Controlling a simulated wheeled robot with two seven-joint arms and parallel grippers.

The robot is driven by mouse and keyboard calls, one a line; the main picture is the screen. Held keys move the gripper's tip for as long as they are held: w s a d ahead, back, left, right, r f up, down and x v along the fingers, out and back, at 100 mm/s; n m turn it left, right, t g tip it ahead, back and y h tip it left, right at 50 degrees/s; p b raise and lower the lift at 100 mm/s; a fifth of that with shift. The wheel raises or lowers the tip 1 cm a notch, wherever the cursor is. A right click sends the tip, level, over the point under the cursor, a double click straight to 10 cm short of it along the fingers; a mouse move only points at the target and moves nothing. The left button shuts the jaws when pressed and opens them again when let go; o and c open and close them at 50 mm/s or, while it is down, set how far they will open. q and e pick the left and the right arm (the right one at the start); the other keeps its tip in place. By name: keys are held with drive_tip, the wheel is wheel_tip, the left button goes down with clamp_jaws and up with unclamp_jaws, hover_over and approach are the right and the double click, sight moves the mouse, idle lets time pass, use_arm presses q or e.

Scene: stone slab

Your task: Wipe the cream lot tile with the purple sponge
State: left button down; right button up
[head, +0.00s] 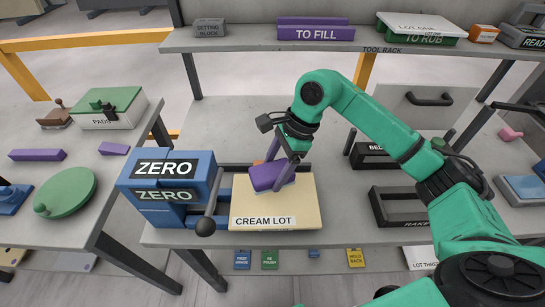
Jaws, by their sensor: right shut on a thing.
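The cream lot tile (290,210) lies flat on the stone slab bench, with a "CREAM LOT" label along its front edge. My right gripper (277,184) is shut on the purple sponge (267,178) over the back left part of the tile. The sponge looks tilted, and I cannot tell whether it touches the tile. Part of the sponge is hidden by the gripper fingers. My left gripper is not in view.
A blue "ZERO" block (165,180) with a dark ball-ended lever (206,225) stands just left of the tile. Dark racks (395,205) stand to the right. A tool rack shelf (290,42) crosses the back. A side table (70,170) at left holds a green disc (65,192).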

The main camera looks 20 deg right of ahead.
drive_tip(key=shift+r+p, duration=0.7)
drive_tip(key=shift+r, duration=0.9)
drive_tip(key=shift+a, duration=0.1)
